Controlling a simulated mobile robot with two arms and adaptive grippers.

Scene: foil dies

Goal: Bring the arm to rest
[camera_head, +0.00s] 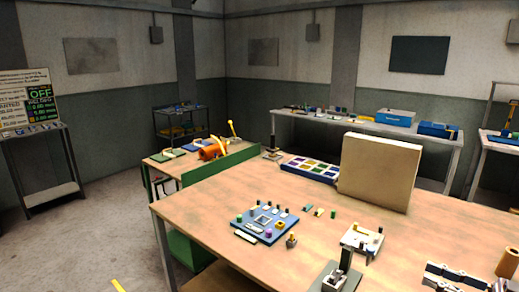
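My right gripper (432,276) shows at the bottom right, over the front right part of the wooden table (215,220). Its metal and dark links point left, and the bottom edge of the picture cuts part of it off. I see nothing clearly held in it, and I cannot tell how far its fingers are apart. My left gripper is not in view.
On the table are a blue board with small parts (266,223), a tan upright block (378,172), a partitioned tray (310,170), a white fixture (361,240), a dark-posted press (342,271) and an orange cylinder (508,262). The table's front left is bare.

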